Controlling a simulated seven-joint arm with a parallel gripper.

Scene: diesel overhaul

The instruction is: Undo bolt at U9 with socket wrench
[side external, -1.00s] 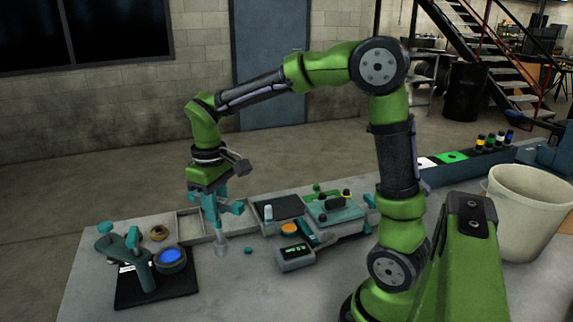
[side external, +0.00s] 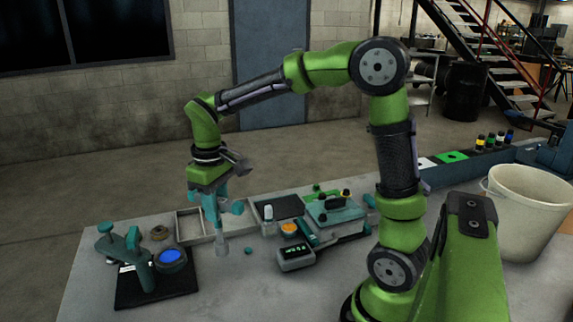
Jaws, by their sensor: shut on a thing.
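My gripper (side external: 214,194) hangs pointing down over the bench at the left centre. It is shut on a teal and grey tool (side external: 219,226), which looks like the socket wrench. The tool's grey shaft points straight down, and its wider foot is at or just above the bench top. I cannot tell whether it touches. A small teal round piece (side external: 248,250) lies just right of the foot. I cannot tell whether it is a bolt. No U9 mark can be read, and the bolt there cannot be made out.
A black mat (side external: 128,292) with a teal stand (side external: 141,262) and a blue-topped round part (side external: 171,259) is at the left. A grey tray (side external: 188,225) is behind the tool. A device with a display (side external: 296,254) and a teal box (side external: 333,212) are at the right.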

